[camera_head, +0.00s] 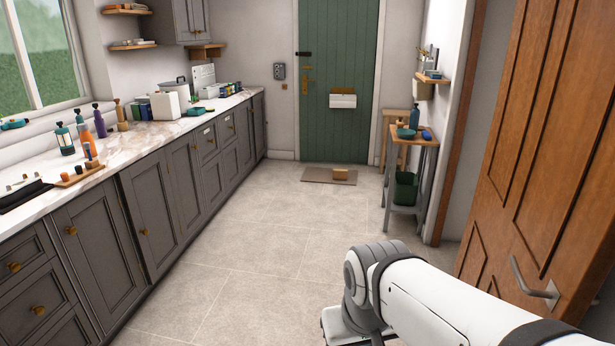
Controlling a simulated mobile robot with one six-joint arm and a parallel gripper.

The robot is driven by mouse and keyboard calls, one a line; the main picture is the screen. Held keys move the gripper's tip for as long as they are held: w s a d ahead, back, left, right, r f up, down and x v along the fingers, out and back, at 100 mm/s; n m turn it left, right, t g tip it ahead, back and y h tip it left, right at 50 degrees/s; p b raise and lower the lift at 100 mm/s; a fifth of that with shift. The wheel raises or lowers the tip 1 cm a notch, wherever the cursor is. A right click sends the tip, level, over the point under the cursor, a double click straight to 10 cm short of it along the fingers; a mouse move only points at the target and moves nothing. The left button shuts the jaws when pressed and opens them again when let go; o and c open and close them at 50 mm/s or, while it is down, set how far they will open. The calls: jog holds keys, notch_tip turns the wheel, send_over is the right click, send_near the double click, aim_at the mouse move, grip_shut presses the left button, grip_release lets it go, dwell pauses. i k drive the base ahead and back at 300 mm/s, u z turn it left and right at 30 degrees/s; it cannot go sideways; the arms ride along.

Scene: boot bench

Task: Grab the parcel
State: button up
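A small tan box (340,173), which looks like the parcel, lies on the brown doormat (315,176) at the foot of the green door, at the far end of the room. My white arm reaches in from the lower right, far short of the box. My gripper cannot be made out; the end of the arm is hidden or out of the picture. Nothing stands between the box and the open floor on the near side.
Grey cabinets (183,180) with a cluttered marble counter line the left. A small grey stand (408,170) with a green bin stands right of the mat. An open wooden door (535,150) is close on the right. The tiled floor (270,235) between is clear.

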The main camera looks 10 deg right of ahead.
aim_at(337, 174)
jog(key=u, duration=0.1)
jog(key=i, duration=3.9)
jog(key=z, duration=0.1)
jog(key=i, duration=1.65)
jog(key=z, duration=0.4)
jog(key=i, duration=1.6)
jog(key=z, duration=0.65)
jog(key=i, duration=2.15)
jog(key=z, duration=0.35)
